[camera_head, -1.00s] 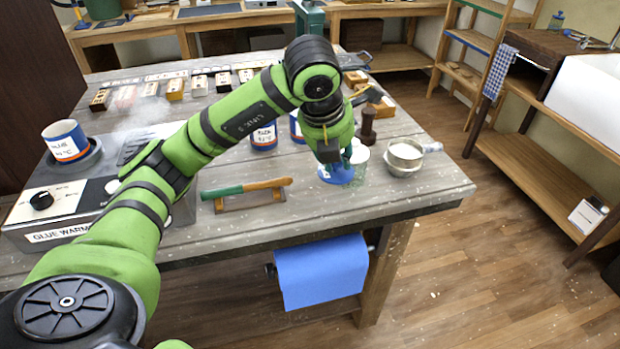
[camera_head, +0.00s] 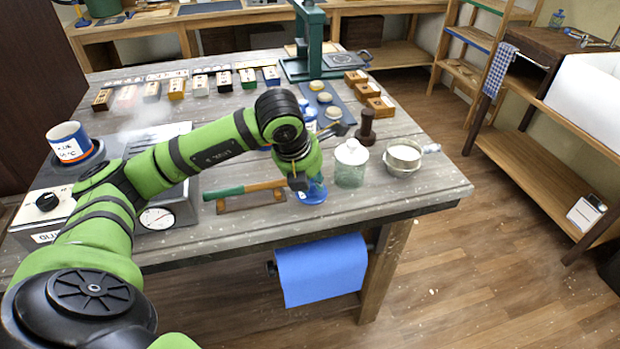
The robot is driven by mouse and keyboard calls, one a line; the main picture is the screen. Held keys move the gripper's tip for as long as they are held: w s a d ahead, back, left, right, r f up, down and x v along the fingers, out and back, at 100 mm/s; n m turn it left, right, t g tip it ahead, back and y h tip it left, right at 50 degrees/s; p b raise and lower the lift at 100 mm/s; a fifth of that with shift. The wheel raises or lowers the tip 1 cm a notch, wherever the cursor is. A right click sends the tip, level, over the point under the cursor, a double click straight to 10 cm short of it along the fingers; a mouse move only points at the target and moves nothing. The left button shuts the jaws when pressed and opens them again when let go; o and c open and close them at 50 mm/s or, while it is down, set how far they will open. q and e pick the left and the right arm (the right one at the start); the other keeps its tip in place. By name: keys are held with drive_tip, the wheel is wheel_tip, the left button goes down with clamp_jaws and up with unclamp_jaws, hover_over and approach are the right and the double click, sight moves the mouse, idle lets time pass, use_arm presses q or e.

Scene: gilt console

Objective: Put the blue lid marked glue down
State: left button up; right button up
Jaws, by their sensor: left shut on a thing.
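My left gripper (camera_head: 302,181) points down near the table's front edge and is shut on the blue lid (camera_head: 313,193). The gripper partly covers the lid, and its marking cannot be read. The lid is at or just above the tabletop; I cannot tell whether it touches. It is to the left of a clear jar with a white top (camera_head: 351,163) and to the right of a green-handled tool. My right gripper is not in view.
The green-handled tool (camera_head: 228,191) lies on a wooden rest. A metal bowl of white stuff (camera_head: 403,157) stands right of the jar. The front right corner of the table (camera_head: 425,195) is clear.

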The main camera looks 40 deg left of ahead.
use_arm(q)
drive_tip(key=o, duration=0.9)
drive_tip(key=shift+r, duration=0.15)
drive_tip(key=shift+s+r, duration=0.1)
drive_tip(key=shift+r, duration=0.25)
drive_tip(key=v, duration=1.1)
drive_tip(key=shift+s+b, duration=0.1)
drive_tip(key=shift+b, duration=0.3)
drive_tip(key=shift+f, duration=0.1)
